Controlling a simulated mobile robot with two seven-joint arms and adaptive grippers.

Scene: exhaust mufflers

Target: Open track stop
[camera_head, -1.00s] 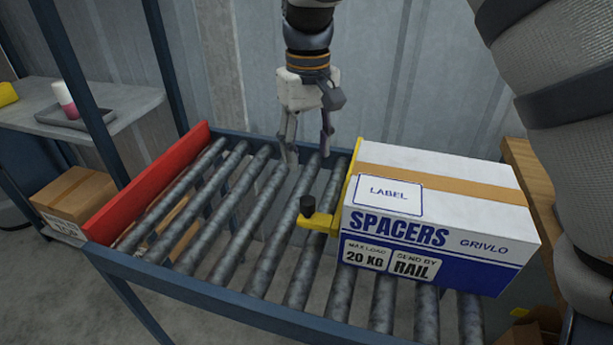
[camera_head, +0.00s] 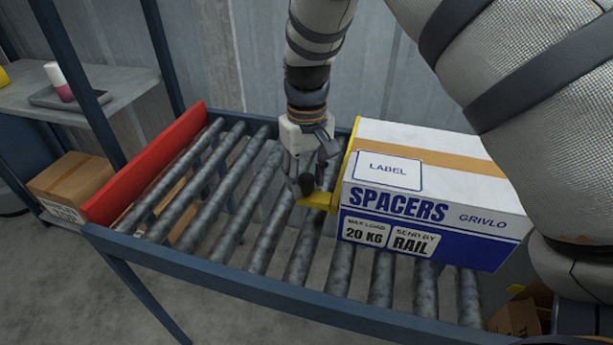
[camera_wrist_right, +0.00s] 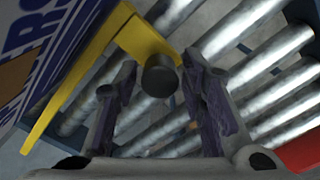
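The track stop is a yellow bar (camera_head: 319,201) across the rollers, with a dark knob (camera_head: 306,184) on its near-left arm. It stands against the left side of a white and blue SPACERS box (camera_head: 430,200). My right gripper (camera_head: 318,180) reaches down at the knob, partly hiding it. In the right wrist view the gripper (camera_wrist_right: 160,95) is open, with the dark knob (camera_wrist_right: 160,75) between its two fingers and a gap on each side. The yellow bar (camera_wrist_right: 85,75) runs along the box there. My left gripper is not in view.
The roller track (camera_head: 215,200) is clear left of the stop, up to a red end board (camera_head: 145,165). A blue frame rail (camera_head: 230,285) edges the near side. A brown carton (camera_head: 70,187) and a grey shelf (camera_head: 110,90) are at the left.

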